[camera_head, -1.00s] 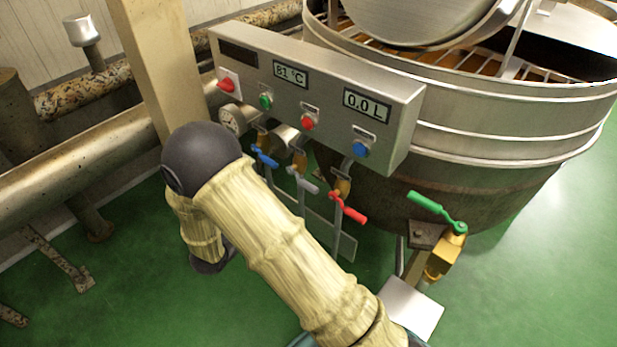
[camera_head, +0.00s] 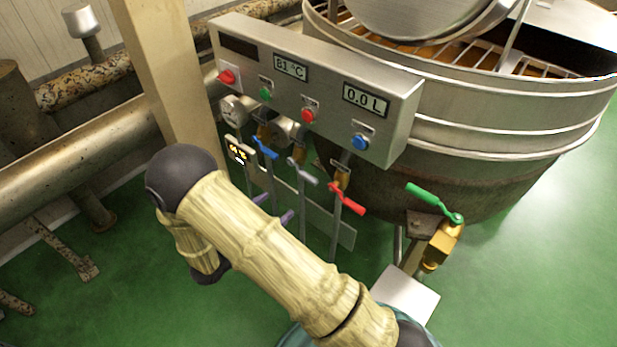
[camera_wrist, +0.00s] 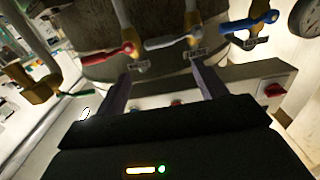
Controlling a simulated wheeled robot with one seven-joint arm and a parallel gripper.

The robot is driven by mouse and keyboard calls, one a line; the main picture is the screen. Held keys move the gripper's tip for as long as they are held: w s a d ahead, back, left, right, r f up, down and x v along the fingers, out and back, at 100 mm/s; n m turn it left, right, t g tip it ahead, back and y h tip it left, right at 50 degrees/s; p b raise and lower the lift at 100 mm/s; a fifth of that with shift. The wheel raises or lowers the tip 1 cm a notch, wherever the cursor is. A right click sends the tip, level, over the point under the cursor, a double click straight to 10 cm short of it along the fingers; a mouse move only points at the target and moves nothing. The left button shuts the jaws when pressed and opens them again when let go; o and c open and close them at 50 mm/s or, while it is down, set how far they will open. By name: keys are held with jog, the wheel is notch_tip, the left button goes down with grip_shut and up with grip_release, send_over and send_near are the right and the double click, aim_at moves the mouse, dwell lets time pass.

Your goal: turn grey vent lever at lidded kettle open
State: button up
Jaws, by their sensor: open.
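The grey vent lever (camera_head: 303,173) sits on a thin pipe below the control panel, between the blue lever (camera_head: 264,147) and the red lever (camera_head: 347,200). In the wrist view the grey lever (camera_wrist: 170,42) lies slanted just beyond the fingertips, between the red and blue ones. My gripper (camera_head: 274,207) is open and empty, its purple fingers left of and below the grey lever in the head view. The wrist view shows the spread fingers (camera_wrist: 160,82) with a gap between them and the lever. The lidded kettle (camera_head: 480,140) stands behind at the right.
The control panel (camera_head: 315,85) with buttons and displays overhangs the levers. A green-handled brass valve (camera_head: 440,238) stands at the right. A beige post (camera_head: 170,80) and large pipes (camera_head: 80,155) are at the left. The green floor at right is clear.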

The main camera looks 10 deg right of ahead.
aim_at(308, 175)
jog(key=b+x, duration=0.1)
jog(key=x, duration=1.3)
jog(key=shift+w+d, duration=0.1)
jog(key=shift+w, duration=0.05)
jog(key=shift+f, duration=0.1)
jog(key=c, duration=1.4)
